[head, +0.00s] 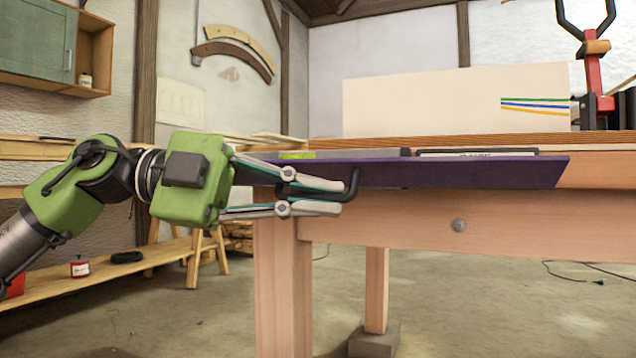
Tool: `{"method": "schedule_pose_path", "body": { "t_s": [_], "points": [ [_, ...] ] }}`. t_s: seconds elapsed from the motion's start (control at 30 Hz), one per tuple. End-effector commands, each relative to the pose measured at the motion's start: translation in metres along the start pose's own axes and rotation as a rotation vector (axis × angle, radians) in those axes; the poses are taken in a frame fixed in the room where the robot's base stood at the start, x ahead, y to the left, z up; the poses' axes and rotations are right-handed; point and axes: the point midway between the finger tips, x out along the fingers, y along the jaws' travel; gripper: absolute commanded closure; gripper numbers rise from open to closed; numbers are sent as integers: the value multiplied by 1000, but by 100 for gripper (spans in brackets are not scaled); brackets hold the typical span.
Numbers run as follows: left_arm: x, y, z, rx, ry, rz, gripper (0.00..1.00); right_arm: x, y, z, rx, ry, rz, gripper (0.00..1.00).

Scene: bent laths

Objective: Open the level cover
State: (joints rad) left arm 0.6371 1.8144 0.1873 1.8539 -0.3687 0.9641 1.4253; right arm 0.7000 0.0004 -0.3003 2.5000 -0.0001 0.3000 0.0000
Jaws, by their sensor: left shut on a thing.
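The purple cover (460,173) is a long flat panel along the front edge of the workbench. A black bar handle (353,182) sits on its front near the left end. My left gripper (338,197) reaches in from the left, with one finger above the other, and is shut on this handle. The fingers hide part of the handle. Just behind the cover lies a grey level-like bar (365,153) with a yellow-green patch at its left. I cannot tell how far the cover stands open. My right gripper is not in view.
The wooden workbench (400,218) fills the middle and right. A pale upright board (430,105) with coloured stripes stands on it, beside a red and black clamp (594,80). A low shelf (130,268) stands behind my left arm. The floor in front of the bench looks clear.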

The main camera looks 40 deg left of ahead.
Motion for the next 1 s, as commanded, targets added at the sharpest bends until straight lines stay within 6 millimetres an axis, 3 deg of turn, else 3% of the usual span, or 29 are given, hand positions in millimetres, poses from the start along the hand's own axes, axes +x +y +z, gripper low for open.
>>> {"method": "schedule_pose_path", "body": {
  "t_s": [0.23, 0.83, 0.87, 1.0],
  "points": [
    [-1, -8, -2, -90, -3, 35, 100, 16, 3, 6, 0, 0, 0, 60],
    [-1, -7, -1, -123, -4, 49, 100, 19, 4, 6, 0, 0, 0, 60],
    [-1, -7, -1, -123, -4, 49, 86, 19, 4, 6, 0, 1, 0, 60],
    [-1, -6, -1, -123, -3, 49, 86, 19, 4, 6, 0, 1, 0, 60]
  ]
}}
